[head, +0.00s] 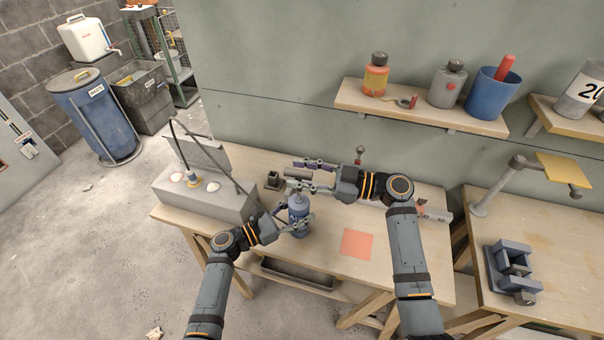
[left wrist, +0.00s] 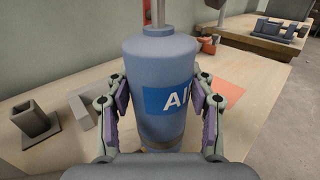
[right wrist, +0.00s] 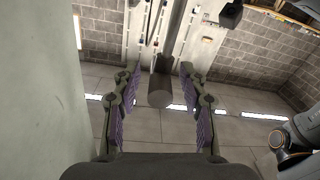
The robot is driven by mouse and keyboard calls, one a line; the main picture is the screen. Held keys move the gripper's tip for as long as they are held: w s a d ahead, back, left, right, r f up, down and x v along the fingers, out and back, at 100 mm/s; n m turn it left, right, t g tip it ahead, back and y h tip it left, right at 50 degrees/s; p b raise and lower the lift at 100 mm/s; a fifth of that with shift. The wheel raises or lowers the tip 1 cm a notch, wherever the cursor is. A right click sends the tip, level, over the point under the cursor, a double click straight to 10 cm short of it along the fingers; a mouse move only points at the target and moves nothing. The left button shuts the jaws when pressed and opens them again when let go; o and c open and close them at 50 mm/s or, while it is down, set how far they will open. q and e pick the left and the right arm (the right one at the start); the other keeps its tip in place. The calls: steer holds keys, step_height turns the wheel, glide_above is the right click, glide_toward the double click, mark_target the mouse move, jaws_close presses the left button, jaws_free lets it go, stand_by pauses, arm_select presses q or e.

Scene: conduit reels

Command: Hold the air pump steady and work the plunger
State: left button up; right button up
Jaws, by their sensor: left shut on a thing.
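The air pump (head: 298,208) is a blue cylinder with a lettered label, upright on the bench; it fills the middle of the left wrist view (left wrist: 158,60). My left gripper (head: 296,216) is shut around its body, one finger on each side. A grey rod rises from its top, and the dark grey plunger handle (head: 298,175) lies crosswise above. My right gripper (head: 294,172) is open at the handle. In the right wrist view the handle end (right wrist: 160,92) shows between the spread fingers, with a gap on both sides.
A grey box (head: 205,200) with round white knobs and a looping cable stands left on the workbench (head: 385,255). A small dark holder (head: 273,180) stands near the pump. An orange square (head: 357,243) lies at right. A shelf (head: 420,107) with bottles hangs behind.

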steer(key=v, duration=1.2)
steer(key=x, duration=1.2)
steer(key=shift+a, duration=0.3)
jaws_close()
steer(key=shift+f, duration=0.15)
